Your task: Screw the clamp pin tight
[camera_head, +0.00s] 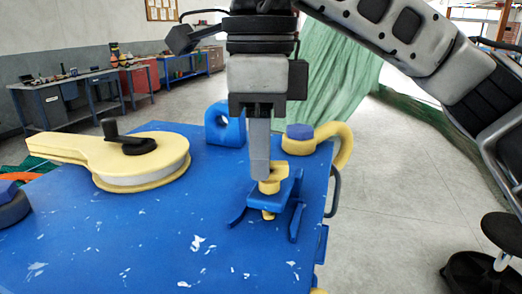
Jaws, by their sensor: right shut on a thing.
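The clamp (287,196) is a small blue bracket near the right edge of the blue table. A yellow clamp pin (270,187) stands in it, and a bit of yellow also shows at its underside. My right gripper (260,172) points straight down over the clamp. Its grey finger is at the pin's top, and it is shut on the clamp pin. The far finger and the pin's thread are hidden. My left gripper is not in view.
On the blue table (150,245) lie a yellow wheel-shaped block with a black handle (128,140), a blue ring (225,126) and a yellow hook with a blue top (320,140). The table's front middle is clear.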

